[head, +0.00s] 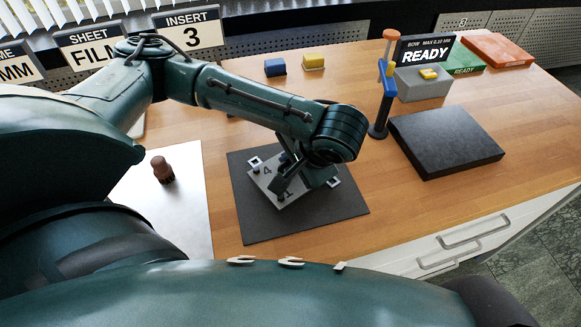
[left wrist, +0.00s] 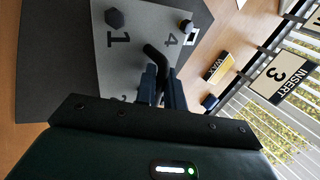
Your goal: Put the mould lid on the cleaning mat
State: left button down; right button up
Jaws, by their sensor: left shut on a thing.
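The mould lid (head: 263,181) is a grey plate marked with numbers, with dark knobs and a bent black handle. My left gripper (head: 287,178) is shut on it from above, and the arm hides part of the plate. In the left wrist view, the two fingers (left wrist: 162,88) close on the handle of the lid (left wrist: 130,65). The lid is over the dark grey mat (head: 262,226), inside its outline; I cannot tell whether it touches. The mat also shows in the left wrist view (left wrist: 72,60). My right gripper is not in view.
A white sheet (head: 190,215) with a brown stubby object (head: 162,169) lies left of the mat. A black slab (head: 445,140) and a blue-and-orange post (head: 386,90) stand to the right. Blue (head: 275,67) and yellow (head: 313,62) blocks sit behind. Wood is bare between mat and slab.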

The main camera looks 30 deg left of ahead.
pick_arm(q)
jog(key=shift+f, duration=0.95)
jog(key=shift+f, duration=0.15)
jog(key=c, duration=1.5)
grip_release()
